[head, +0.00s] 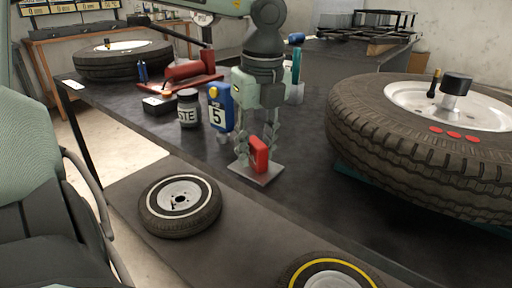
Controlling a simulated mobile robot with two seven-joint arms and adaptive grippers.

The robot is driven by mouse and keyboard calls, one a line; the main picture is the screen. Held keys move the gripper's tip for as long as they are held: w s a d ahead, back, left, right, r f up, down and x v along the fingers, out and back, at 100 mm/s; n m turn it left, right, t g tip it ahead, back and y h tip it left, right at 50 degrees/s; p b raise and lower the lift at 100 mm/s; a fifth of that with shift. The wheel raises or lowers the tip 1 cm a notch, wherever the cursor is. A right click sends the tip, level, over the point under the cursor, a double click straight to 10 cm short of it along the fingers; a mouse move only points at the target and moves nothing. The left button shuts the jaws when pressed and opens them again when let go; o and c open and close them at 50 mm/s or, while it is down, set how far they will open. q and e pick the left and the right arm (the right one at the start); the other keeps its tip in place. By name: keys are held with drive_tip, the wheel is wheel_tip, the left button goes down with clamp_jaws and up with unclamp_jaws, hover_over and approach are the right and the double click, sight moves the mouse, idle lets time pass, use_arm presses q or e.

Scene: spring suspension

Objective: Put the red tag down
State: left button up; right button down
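The red tag (259,154) stands upright at a small grey square plate (264,176) on the dark bench. I cannot tell whether it rests on the plate or is held just above it. My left gripper (257,146) points down from above, with one finger on each side of the tag. The tag covers part of the fingers, so I cannot tell whether they press on it or stand apart. My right gripper is not in view.
A blue bottle marked 5 (220,107) and a grey jar (188,108) stand left of my gripper. A large tyre (370,125) fills the right side. A small white-striped wheel (180,205) and a yellow-ringed wheel (330,265) are in front. A red jack (188,72) is behind.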

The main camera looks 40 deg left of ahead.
sight(260, 145)
use_arm(q)
drive_tip(key=shift+o, duration=0.2)
drive_tip(key=shift+r, duration=0.65)
wheel_tip(260, 145, up, 11)
drive_tip(key=d, duration=0.1)
drive_tip(key=shift+s+d, duration=0.2)
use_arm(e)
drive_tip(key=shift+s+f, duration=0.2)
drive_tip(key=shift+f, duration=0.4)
